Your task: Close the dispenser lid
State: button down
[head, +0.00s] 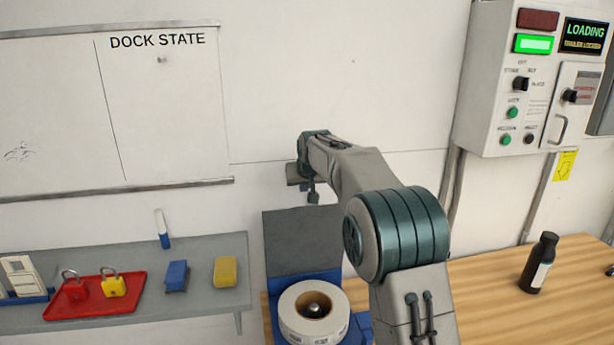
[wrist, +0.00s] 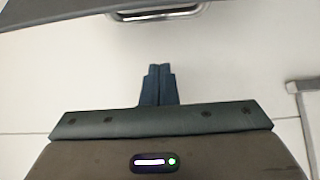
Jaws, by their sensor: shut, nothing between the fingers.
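The dispenser has a blue base (head: 357,328) at the bottom centre of the head view, partly hidden by my arm. A white label roll (head: 301,318) sits in it. Its dark grey lid (head: 301,240) stands upright and open behind the roll, against the wall side. My gripper (head: 313,197) shows just above the lid's top edge in the picture; whether it touches the lid I cannot tell. In the wrist view my gripper's two dark blue fingers (wrist: 159,84) are together, with nothing between them, in front of the pale wall.
Left is a grey shelf (head: 212,298) with a red tray (head: 66,312) of padlocks, a blue block (head: 176,276) and a yellow block (head: 225,271). A dark bottle (head: 539,265) stands on the wooden table (head: 487,290) at right. A control box (head: 500,110) hangs above.

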jog(key=shift+s+d+f, duration=0.15)
jog(key=shift+s+f, duration=0.5)
jog(key=shift+s, duration=0.05)
jog(key=shift+s+d+f, duration=0.1)
jog(key=shift+s+f, duration=0.55)
jog(key=shift+s+f+b, duration=0.1)
jog(key=shift+s+b, duration=0.05)
jog(key=shift+b, duration=0.2)
